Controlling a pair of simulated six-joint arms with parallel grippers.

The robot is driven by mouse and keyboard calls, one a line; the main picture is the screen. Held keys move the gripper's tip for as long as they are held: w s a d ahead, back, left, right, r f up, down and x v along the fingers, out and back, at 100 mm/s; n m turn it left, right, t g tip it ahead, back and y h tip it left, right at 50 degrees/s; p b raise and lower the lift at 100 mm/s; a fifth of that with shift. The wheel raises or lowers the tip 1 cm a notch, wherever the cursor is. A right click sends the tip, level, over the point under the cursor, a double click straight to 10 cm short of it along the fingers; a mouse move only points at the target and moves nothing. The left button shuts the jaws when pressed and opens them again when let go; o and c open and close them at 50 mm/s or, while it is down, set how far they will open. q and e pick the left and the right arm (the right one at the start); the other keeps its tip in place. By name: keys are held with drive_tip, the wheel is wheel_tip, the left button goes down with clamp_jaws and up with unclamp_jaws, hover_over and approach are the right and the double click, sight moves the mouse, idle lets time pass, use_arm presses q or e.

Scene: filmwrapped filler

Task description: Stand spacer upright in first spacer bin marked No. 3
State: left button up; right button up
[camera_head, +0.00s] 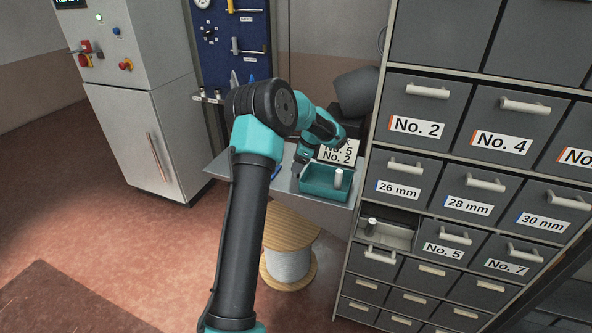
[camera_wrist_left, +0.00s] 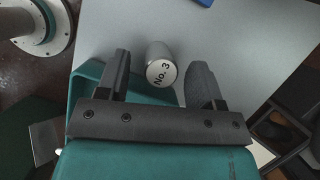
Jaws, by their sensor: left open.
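A metal cylindrical spacer (camera_head: 338,178) stands in a teal tray (camera_head: 311,194) on a grey table. In the left wrist view, the spacer (camera_wrist_left: 161,52) shows a round white end label reading "No. 3". My left gripper (camera_head: 297,170) is open and empty at the left side of the tray. In the wrist view, the spacer appears between the fingers of the left gripper (camera_wrist_left: 161,70), with a gap on each side. A pulled-out drawer (camera_head: 396,238) in the cabinet holds another metal cylinder (camera_head: 372,223); its label is not readable. My right gripper is out of view.
The drawer cabinet (camera_head: 458,170) fills the right side, with drawers labelled No. 2, No. 4, 26 mm, 28 mm, 30 mm, No. 5 and No. 7. A sign (camera_head: 338,152) stands behind the tray. A cable spool (camera_head: 288,264) is on the floor below the table.

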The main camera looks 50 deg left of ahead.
use_arm(q)
drive_tip(key=shift+c, duration=0.3)
clamp_jaws()
wheel_tip(320, 180, up, 10)
drive_tip(key=shift+r, duration=0.1)
idle(0.6)
idle(0.6)
drive_tip(key=s+d+r+n+h, duration=0.1)
drive_tip(key=s+d+n+h, duration=0.1)
drive_tip(key=s+n, duration=0.4)
drive_tip(key=s+d+r+n+h, duration=0.2)
drive_tip(key=s+d+n, duration=0.2)
drive_tip(key=s, duration=0.7)
drive_tip(key=s+d+r+n+h, duration=0.1)
drive_tip(key=s+d+n+h, duration=0.1)
drive_tip(key=s+d+n, duration=0.2)
drive_tip(key=s+n, duration=0.3)
drive_tip(key=s, duration=0.2)
drive_tip(key=shift+s+r+n, duration=0.2)
drive_tip(key=shift+r+n, duration=0.15)
drive_tip(key=shift+n, duration=0.05)
